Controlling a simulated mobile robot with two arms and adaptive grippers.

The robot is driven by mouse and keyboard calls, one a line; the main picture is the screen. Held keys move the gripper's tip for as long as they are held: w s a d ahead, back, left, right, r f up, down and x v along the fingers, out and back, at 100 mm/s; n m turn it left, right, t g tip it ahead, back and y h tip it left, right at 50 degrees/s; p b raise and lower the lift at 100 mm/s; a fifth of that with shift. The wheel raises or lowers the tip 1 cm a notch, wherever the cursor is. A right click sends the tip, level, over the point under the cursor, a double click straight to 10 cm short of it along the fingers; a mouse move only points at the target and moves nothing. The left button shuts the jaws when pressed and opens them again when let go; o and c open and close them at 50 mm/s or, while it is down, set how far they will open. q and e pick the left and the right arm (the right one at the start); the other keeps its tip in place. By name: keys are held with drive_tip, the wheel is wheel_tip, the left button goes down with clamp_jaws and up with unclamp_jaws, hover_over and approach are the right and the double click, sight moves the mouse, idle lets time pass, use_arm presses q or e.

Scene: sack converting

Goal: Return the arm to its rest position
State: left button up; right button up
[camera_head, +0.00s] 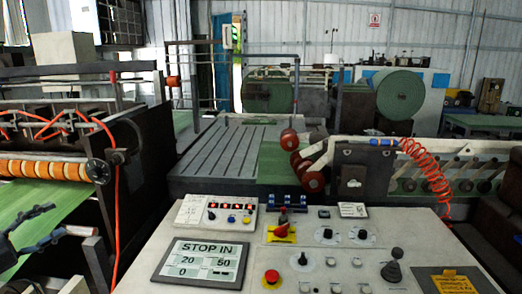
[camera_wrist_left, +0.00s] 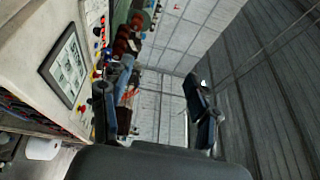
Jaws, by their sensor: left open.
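My left gripper (camera_head: 68,219) is at the left edge of the head view, with its dark fingers spread apart. It is open and empty, left of the control console (camera_head: 190,279) and in front of the green sheet on the roller machine. In the left wrist view its two fingers (camera_wrist_left: 150,84) stand wide apart with nothing between them. The console and its display show tilted at the left of that view. My right gripper is not in view.
The console carries a STOP IN display (camera_head: 200,262), a red button (camera_head: 271,277), a black joystick (camera_head: 393,268) and several knobs. A roller machine with orange rollers (camera_head: 45,169) stands at the left. A grey slatted platform (camera_head: 215,150) and green rolls (camera_head: 400,95) are behind.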

use_arm(q)
drive_tip(key=s+d+f+n+g+y, duration=0.1)
drive_tip(key=s+d+f+n+y, duration=0.3)
drive_tip(key=f, duration=0.4)
drive_tip(key=s+d+f+n+g+y, duration=0.1)
drive_tip(key=s+d+f+n+y, duration=0.15)
drive_tip(key=d+f+n, duration=0.4)
drive_tip(key=s+d+f+n+g+y, duration=0.15)
drive_tip(key=d+f+n+y, duration=0.35)
drive_tip(key=f, duration=0.6)
drive_tip(key=s+d+f+n+g+h, duration=0.1)
drive_tip(key=s+d+f+n+g, duration=0.15)
drive_tip(key=s+d, duration=0.4)
drive_tip(key=s+d+f+n+g+h, duration=0.1)
drive_tip(key=s+d+f+n+g, duration=0.2)
drive_tip(key=s, duration=0.7)
drive_tip(key=s+d+f+n+g+h, duration=0.1)
drive_tip(key=s+d+g, duration=0.3)
drive_tip(key=s, duration=0.4)
wheel_tip(320, 180, down, 27)
drive_tip(key=s+g, duration=0.1)
drive_tip(key=s, duration=0.1)
drive_tip(key=s+a+f+g, duration=0.1)
drive_tip(key=s+a+f, duration=0.2)
drive_tip(key=s+f, duration=1.2)
drive_tip(key=shift+s+m, duration=0.4)
drive_tip(key=shift+s, duration=0.2)
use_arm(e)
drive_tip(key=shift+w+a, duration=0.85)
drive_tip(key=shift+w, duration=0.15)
